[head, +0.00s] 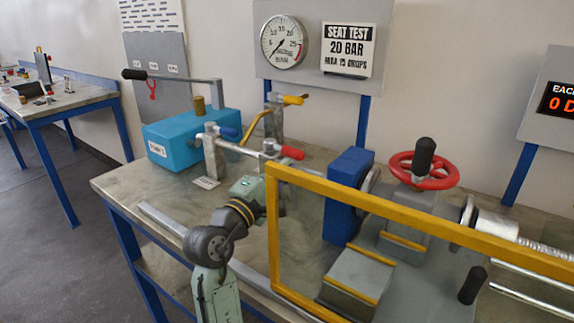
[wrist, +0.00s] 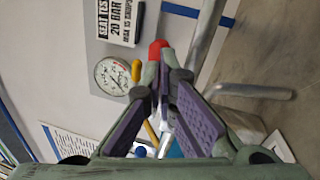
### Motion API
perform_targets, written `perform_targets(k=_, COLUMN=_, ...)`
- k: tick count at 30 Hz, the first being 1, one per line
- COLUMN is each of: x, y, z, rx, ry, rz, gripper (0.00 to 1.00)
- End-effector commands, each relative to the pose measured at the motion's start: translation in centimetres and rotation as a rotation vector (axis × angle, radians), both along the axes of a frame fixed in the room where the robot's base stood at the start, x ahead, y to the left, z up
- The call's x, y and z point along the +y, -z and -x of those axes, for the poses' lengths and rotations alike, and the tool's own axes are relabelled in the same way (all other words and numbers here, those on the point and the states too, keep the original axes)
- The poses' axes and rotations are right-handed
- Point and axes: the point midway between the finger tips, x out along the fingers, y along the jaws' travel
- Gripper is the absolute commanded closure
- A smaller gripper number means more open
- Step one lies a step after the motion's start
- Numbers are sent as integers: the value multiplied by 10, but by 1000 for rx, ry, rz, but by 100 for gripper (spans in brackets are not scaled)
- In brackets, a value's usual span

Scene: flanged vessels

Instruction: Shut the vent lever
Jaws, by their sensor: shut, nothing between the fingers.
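A red-tipped lever (head: 291,152) sits at the right end of the metal pipe fitting on the bench. Its red tip (wrist: 157,47) shows just beyond my fingertips in the wrist view. A blue-tipped handle (head: 226,131) and a yellow-tipped handle (head: 294,100) are on the same pipework; I cannot read which is marked as the vent. My gripper (wrist: 162,72) is shut and empty, its purple-padded fingers close to the red tip. I cannot tell whether they touch it. In the head view my gripper (head: 277,190) is small and partly hard to make out, just below the red tip.
A yellow-framed clear guard (head: 272,235) stands right of my arm. Behind it are a blue flange block (head: 348,195) and a red handwheel (head: 423,170). A blue pump box (head: 180,140) is at left. A gauge (head: 284,42) hangs behind.

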Motion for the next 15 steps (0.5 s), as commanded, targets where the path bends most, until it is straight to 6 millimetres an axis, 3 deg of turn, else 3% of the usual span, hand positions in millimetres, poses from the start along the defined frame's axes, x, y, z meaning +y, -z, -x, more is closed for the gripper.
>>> perform_targets(k=9, x=40, y=13, z=54, rx=0, ry=-5, rz=0, gripper=100)
perform_targets(k=15, x=55, y=17, z=76, rx=1, ry=-2, rz=0, gripper=100)
